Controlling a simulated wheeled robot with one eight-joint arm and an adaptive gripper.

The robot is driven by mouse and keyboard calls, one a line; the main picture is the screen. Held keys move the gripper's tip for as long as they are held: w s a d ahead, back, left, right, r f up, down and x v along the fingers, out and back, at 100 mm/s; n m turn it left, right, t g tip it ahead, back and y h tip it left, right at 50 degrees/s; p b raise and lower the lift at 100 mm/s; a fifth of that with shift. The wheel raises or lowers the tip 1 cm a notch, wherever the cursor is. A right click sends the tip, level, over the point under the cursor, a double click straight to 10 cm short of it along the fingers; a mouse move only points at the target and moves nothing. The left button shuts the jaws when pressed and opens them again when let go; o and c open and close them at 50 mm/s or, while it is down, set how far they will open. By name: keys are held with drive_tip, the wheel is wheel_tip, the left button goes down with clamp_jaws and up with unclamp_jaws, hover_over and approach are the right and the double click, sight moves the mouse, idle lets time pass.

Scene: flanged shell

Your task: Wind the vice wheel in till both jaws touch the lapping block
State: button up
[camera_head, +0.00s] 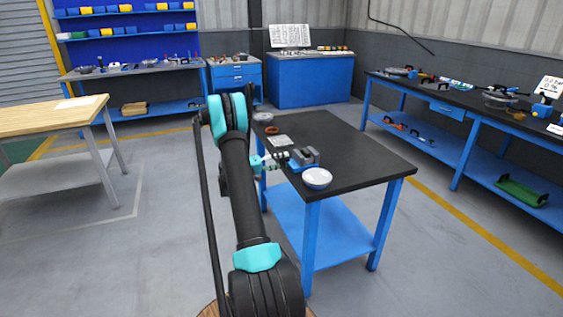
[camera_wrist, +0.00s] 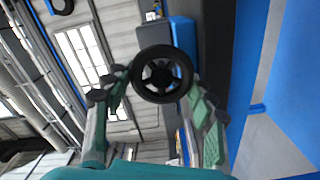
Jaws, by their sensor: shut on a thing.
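The vice (camera_head: 305,157), grey with a blue base, sits near the front left edge of the black-topped table. In the wrist view, its black spoked wheel (camera_wrist: 161,74) faces the camera between the fingertips. My gripper (camera_wrist: 157,98) is shut on the wheel, one finger on each side. In the head view my gripper (camera_head: 268,161) is at the vice's left side, small and partly behind my arm. Blue and dark vice parts (camera_wrist: 186,38) show behind the wheel. I cannot make out the lapping block or its gap to the jaws.
A pale bowl (camera_head: 317,178) stands close in front of the vice. An orange ring (camera_head: 272,130), a grey plate (camera_head: 283,141) and a round grey dish (camera_head: 263,117) lie behind it. The right part of the black tabletop (camera_head: 360,160) is clear.

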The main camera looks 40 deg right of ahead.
drive_tip(key=shift+n, duration=0.4)
drive_tip(key=o, duration=1.2)
drive_tip(key=shift+c, duration=0.2)
drive_tip(key=v, duration=0.8)
